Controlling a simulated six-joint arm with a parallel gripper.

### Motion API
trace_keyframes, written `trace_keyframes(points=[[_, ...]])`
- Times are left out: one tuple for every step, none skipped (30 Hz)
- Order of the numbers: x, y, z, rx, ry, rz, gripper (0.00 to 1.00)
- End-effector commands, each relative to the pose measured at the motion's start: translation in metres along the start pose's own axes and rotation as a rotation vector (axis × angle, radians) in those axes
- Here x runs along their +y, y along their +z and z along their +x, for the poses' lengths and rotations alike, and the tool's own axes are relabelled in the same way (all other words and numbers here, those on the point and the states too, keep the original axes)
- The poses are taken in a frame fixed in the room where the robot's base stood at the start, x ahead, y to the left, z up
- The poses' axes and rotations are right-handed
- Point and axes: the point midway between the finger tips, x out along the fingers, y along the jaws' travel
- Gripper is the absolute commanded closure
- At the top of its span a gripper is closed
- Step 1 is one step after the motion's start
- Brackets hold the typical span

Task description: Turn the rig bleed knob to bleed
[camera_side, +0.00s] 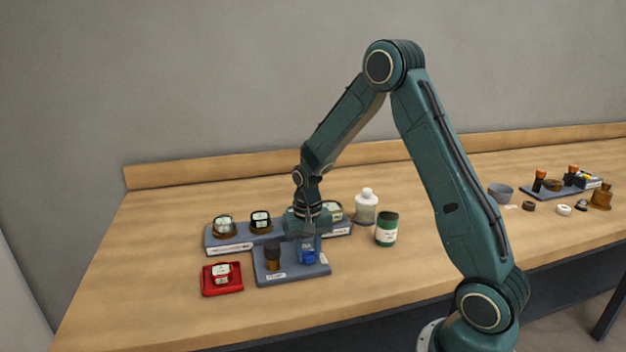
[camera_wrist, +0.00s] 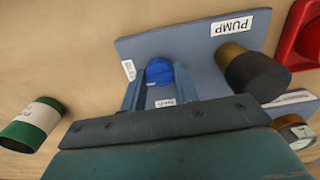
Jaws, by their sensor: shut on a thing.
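The rig is a blue-grey plate (camera_side: 272,277) on the table, also seen in the wrist view (camera_wrist: 190,45). The blue knob (camera_side: 308,257) stands on its right part in the side view. In the wrist view the blue knob (camera_wrist: 160,72) sits between my two fingers, with a small label in front of it that is too small to read surely. My gripper (camera_wrist: 158,88) is shut on the blue knob, coming from above. In the side view my gripper (camera_side: 308,240) covers part of the knob. A dark pump knob (camera_wrist: 255,74) stands beside it, near a "PUMP" label.
A red tray (camera_side: 209,290) with a gauge lies left of the plate. A longer panel with several gauges (camera_side: 229,247) stands behind. A green jar (camera_side: 386,229) and a white bottle (camera_side: 366,207) stand to the right. More small parts (camera_side: 564,210) lie far right. The front table is clear.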

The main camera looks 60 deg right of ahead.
Motion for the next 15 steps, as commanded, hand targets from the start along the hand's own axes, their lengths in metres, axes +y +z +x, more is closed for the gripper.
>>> trace_keyframes(points=[[-0.0001, -0.0001, -0.0005, 0.001, 0.0, 0.01, 0.93], [-0.0001, -0.0001, -0.0005, 0.001, 0.0, 0.015, 0.93], [-0.0001, -0.0001, -0.0005, 0.001, 0.0, 0.021, 0.93], [-0.0001, -0.0001, -0.0005, 0.001, 0.0, 0.025, 0.93], [-0.0001, -0.0001, -0.0005, 0.001, 0.0, 0.027, 0.93], [-0.0001, -0.0001, -0.0005, 0.001, 0.0, 0.03, 0.93], [-0.0001, -0.0001, -0.0005, 0.001, 0.0, 0.031, 0.93], [-0.0001, -0.0001, -0.0005, 0.001, 0.0, 0.032, 0.93], [-0.0001, -0.0002, -0.0005, 0.001, 0.0, 0.032, 0.93], [-0.0001, -0.0002, -0.0005, 0.001, 0.0, 0.032, 0.93], [-0.0001, -0.0002, -0.0005, 0.001, -0.001, 0.031, 0.93], [-0.0001, -0.0002, -0.0005, 0.001, -0.001, 0.031, 0.93], [-0.0001, -0.0002, -0.0005, 0.001, -0.001, 0.031, 0.93], [-0.0001, -0.0002, -0.0005, 0.001, -0.001, 0.031, 0.93], [-0.0001, -0.0002, -0.0005, 0.001, -0.001, 0.031, 0.93]])
